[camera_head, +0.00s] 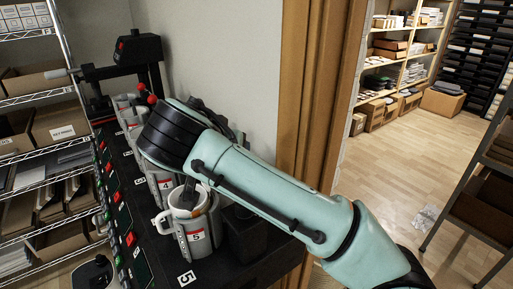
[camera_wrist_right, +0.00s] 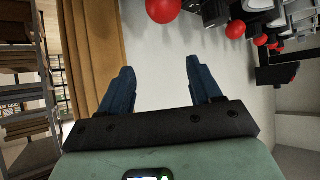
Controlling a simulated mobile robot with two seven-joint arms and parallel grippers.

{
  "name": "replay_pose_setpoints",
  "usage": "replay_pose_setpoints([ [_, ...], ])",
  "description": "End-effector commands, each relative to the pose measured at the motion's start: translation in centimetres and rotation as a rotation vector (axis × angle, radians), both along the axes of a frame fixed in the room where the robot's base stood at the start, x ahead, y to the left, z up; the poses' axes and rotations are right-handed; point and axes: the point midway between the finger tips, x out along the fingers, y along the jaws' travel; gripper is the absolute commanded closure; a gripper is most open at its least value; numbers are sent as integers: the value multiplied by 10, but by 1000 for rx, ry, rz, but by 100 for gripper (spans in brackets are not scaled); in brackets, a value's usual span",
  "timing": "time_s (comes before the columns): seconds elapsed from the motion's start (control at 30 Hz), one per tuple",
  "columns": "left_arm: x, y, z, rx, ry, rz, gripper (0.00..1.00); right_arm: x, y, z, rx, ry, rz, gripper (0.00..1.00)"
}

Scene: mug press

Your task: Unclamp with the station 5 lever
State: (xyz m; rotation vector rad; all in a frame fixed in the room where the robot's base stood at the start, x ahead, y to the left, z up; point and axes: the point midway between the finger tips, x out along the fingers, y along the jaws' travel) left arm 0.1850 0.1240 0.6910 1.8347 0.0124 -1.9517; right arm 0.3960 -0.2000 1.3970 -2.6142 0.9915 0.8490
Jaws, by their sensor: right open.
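The station 5 mug (camera_head: 186,200), white with an orange-brown rim, sits upright in a grey press holder (camera_head: 202,238) marked 5. The station 5 lever is hidden behind my right arm in the head view. In the right wrist view a large red ball knob (camera_wrist_right: 163,9) is the nearest one, beyond my right gripper (camera_wrist_right: 160,82) and between the lines of its two fingers. I cannot read which station it belongs to. The right gripper is open and empty, apart from the knob. My left gripper is not in view.
Red knobs of farther stations (camera_head: 152,100) stand behind my arm, with more in the wrist view (camera_wrist_right: 233,31). The station 4 holder (camera_head: 166,184) is close behind station 5. A wire shelf (camera_head: 40,100) stands left. A wooden door frame (camera_head: 305,90) is right of the bench.

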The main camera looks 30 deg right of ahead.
Motion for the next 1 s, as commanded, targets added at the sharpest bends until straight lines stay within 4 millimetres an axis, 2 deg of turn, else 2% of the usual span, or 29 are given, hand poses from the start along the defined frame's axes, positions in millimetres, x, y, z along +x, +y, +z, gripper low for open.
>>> replay_pose_setpoints([
  [0.5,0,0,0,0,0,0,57,-30,27,29,1,-1,3,36],
  [1.0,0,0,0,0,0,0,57,-33,29,31,-1,1,1,36],
])
